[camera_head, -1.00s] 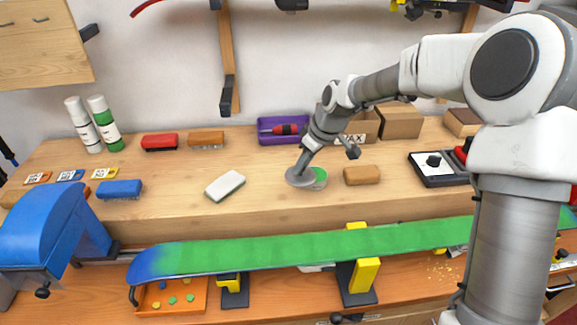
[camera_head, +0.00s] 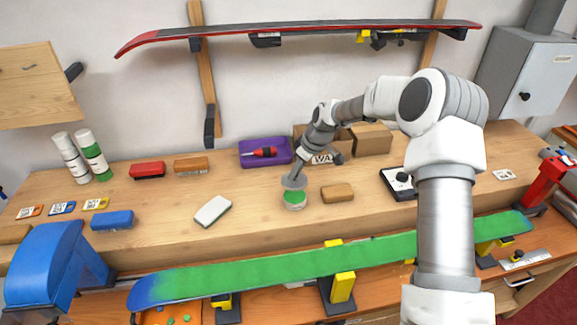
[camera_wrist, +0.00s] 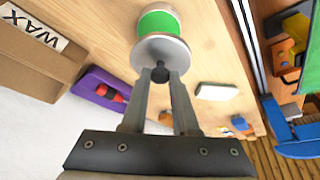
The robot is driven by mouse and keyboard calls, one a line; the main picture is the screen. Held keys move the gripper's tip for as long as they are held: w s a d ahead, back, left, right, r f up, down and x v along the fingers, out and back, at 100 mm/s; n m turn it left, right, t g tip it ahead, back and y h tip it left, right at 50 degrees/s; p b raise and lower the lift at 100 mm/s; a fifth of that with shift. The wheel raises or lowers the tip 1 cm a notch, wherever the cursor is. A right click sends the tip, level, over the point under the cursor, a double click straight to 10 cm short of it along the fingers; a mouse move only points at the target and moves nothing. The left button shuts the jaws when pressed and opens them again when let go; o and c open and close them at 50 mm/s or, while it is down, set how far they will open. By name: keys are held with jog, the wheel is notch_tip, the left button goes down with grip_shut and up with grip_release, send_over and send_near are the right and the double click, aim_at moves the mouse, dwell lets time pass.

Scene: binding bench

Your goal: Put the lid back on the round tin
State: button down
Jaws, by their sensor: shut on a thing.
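My gripper (camera_head: 296,172) is shut on the dark knob of a grey round lid (camera_head: 292,183). In the wrist view, my gripper's fingertips (camera_wrist: 160,75) pinch the knob, and the lid (camera_wrist: 162,49) spreads out just beyond them. The round tin (camera_head: 295,200), green and whitish, stands on the wooden bench directly below the lid in the head view. The tin's green part (camera_wrist: 158,24) shows past the lid in the wrist view. The lid hides part of the tin, and I cannot tell whether the two touch.
A brown block (camera_head: 337,193) lies close to the tin's right. A white block (camera_head: 213,211) lies to its left. A purple tray (camera_head: 266,152) and cardboard boxes (camera_head: 371,139) stand behind. The bench in front of the tin is clear.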

aim_at(300, 180)
jog(key=shift+w+d+f, duration=0.1)
jog(key=shift+w+f, duration=0.15)
jog(key=shift+f, duration=0.05)
jog(key=shift+f+b, duration=1.15)
jog(key=shift+f, duration=1.4)
jog(key=shift+f+b, duration=0.45)
jog(key=shift+f, duration=0.1)
jog(key=shift+b, duration=0.55)
jog(key=shift+f+b, duration=0.15)
jog(key=shift+b, duration=0.45)
dwell(0.4)
jog(key=c, duration=0.6)
grip_release()
jog(key=shift+o, duration=0.3)
